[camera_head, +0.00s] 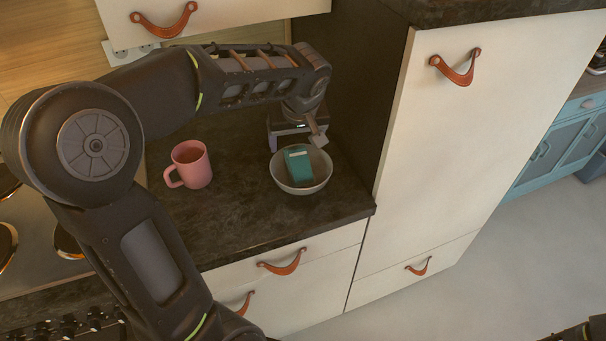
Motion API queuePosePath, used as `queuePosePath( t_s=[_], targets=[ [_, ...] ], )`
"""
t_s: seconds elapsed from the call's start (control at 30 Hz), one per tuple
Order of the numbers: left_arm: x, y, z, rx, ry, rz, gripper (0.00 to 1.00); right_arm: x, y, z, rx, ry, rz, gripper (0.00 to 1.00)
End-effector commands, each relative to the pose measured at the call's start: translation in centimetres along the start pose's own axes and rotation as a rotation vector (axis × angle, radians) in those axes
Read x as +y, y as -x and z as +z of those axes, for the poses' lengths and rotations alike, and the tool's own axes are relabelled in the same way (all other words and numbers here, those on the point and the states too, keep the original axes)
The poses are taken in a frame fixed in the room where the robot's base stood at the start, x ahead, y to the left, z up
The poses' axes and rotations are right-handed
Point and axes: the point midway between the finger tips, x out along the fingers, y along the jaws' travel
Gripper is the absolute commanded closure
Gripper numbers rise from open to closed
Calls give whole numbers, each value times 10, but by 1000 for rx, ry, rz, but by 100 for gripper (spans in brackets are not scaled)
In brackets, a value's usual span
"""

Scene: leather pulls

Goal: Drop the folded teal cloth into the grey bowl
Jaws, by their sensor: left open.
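The folded teal cloth (298,166) is inside the grey bowl (315,182), with its upper end leaning toward the bowl's back rim. The bowl stands on the dark countertop near the tall cabinet. My left gripper (297,147) is open just behind and above the bowl, partly hidden by my own wrist. One finger shows near the bowl's back right rim, apart from the cloth as far as I can see. My right gripper is out of view; only a bit of dark arm shows at the lower right corner.
A pink mug (190,165) stands on the countertop (240,220) left of the bowl. A tall cream cabinet (470,140) rises close on the right. A stove with burners is at the far left. Drawers with leather pulls (283,264) are below the counter's front edge.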

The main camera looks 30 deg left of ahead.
Motion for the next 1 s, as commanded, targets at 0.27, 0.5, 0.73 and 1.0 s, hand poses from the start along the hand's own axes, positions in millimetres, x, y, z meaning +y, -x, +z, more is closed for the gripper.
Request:
queuePosePath(
  t_s=[0.27,0.5,0.73,1.0],
  targets=[
    [0,3,0,1,0,1,23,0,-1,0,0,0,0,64],
    [1,33,-1,4,1,4,23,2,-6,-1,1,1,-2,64],
    [1,68,0,3,0,2,23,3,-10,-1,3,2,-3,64],
    [0,78,0,0,0,0,23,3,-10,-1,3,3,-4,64]
  ],
)
